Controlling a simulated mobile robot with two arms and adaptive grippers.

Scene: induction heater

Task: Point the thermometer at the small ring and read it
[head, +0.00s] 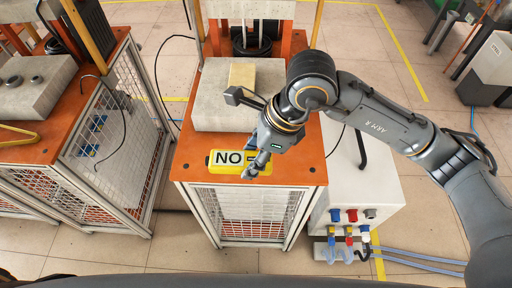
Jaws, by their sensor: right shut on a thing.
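A yellow device with a pale display reading "NO", which I take to be the thermometer (226,159), shows at the front of the middle orange-topped bench. My right gripper (257,165) is at the right end of it, shut, and covers part of its display. I cannot tell whether the device touches the bench top. The small ring (36,79) appears to be the smaller of two dark rings on a grey block on the left bench, well away from my right gripper. The larger ring (14,81) lies to its left. My left gripper is not in view.
A grey block (210,105) with a tan piece (243,76) on it stands on the middle bench (195,147) behind my right gripper. The left bench (60,149) has a hanging black cable. A white box (376,190) with coloured connectors stands to the right.

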